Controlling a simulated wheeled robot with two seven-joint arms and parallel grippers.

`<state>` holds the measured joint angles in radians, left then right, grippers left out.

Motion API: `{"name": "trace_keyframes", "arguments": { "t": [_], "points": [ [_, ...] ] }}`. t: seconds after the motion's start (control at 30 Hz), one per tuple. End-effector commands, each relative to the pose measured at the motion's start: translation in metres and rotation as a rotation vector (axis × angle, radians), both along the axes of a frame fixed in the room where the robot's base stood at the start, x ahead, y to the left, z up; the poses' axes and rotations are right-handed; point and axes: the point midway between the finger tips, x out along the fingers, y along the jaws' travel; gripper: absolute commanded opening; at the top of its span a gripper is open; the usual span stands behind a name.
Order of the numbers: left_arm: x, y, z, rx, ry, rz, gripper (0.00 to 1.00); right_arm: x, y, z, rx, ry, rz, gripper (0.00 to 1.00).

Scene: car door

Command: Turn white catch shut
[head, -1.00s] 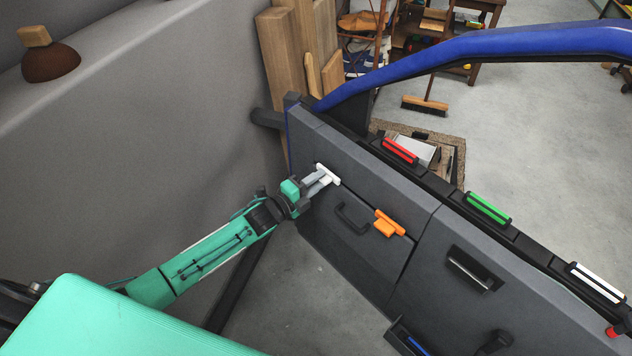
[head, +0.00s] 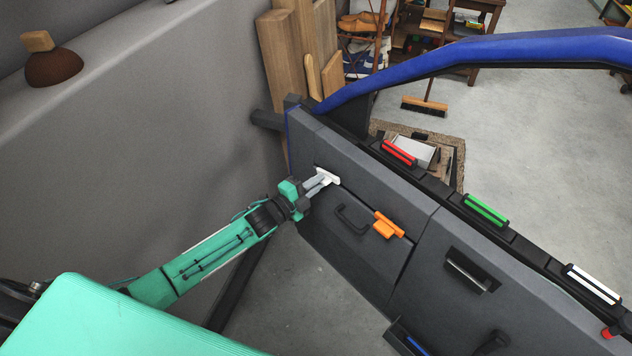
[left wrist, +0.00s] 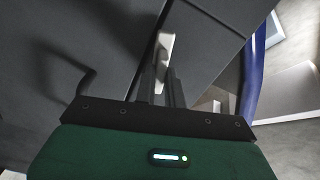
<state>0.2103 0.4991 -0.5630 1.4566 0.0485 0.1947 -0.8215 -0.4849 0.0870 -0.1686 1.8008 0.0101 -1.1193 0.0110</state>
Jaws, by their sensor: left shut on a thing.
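The white catch (head: 326,175) sits on the grey door panel near the door's left end. It also shows in the left wrist view (left wrist: 165,45), between my finger tips. My left gripper (head: 322,183) is shut on the white catch, and its fingers partly hide it. In the left wrist view, my left gripper's fingers (left wrist: 161,78) reach up to the catch. An orange catch (head: 388,225) sits to the right of it on the same panel. My right gripper is not in view.
A black handle (head: 350,220) sticks out below the white catch. Red (head: 399,152), green (head: 486,210) and white (head: 596,283) bars line the door's top edge. A blue frame (head: 480,48) arches above the door. A grey wall (head: 140,130) stands close on the left.

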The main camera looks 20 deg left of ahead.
Motion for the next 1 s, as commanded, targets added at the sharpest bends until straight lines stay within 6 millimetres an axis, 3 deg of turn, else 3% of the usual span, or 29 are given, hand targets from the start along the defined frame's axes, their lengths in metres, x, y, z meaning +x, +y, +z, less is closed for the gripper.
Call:
{"name": "trace_keyframes", "arguments": {
  "t": [0.5,1.0],
  "points": [
    [0.000,0.000,0.001,-0.425,0.246,-0.001,0.00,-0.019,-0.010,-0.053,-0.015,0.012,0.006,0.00],
    [0.000,0.000,0.000,-0.830,0.480,0.000,0.00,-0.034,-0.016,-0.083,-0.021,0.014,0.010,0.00]
  ]
}}
